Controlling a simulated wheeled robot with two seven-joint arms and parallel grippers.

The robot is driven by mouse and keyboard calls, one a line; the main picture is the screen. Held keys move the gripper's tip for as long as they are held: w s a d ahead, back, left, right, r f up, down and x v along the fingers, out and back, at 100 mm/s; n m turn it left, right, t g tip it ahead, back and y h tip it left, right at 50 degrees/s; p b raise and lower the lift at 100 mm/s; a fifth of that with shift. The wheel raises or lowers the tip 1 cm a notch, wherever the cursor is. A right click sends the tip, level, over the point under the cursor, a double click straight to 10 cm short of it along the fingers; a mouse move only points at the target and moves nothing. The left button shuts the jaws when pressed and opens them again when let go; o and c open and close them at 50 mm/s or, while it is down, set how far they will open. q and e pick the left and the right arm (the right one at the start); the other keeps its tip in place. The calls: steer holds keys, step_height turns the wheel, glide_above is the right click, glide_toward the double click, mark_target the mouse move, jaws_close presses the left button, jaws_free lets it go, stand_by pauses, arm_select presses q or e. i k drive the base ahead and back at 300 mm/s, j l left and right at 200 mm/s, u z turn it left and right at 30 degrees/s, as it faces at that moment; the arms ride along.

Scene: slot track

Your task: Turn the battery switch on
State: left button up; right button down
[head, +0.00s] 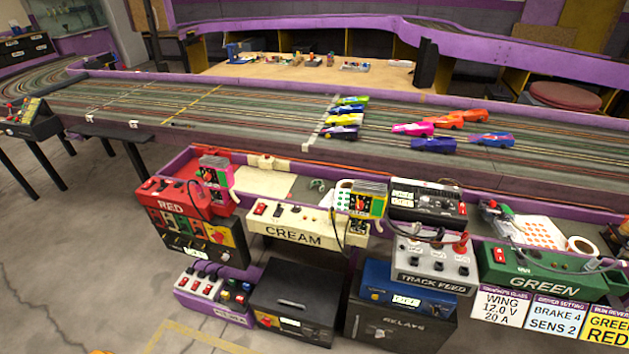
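I cannot read any label that names a battery switch. A red knob on a yellow plate (218,235) sits at the right of the red RED station. A grey TRACK FEED box (433,267) has several black knobs and a red-topped lever or key (461,243) standing at its upper right. A black box (305,297) on the floor carries a small yellow and red panel (268,319). The on or off positions are too small to tell.
A slot track (250,117) with several cars runs across behind the stations. A CREAM station (290,224), a GREEN station (537,272), a RELAYS box (403,328) and a purple-based switch strip (214,297) surround the boxes. Cables hang around them. Floor is clear at front left.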

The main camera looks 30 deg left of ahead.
mark_target(265, 320)
steer(key=j+u, duration=0.2)
steer(key=j, duration=0.5)
steer(key=i+j+u, duration=0.2)
steer(key=j, duration=0.45)
steer(key=k, duration=1.3)
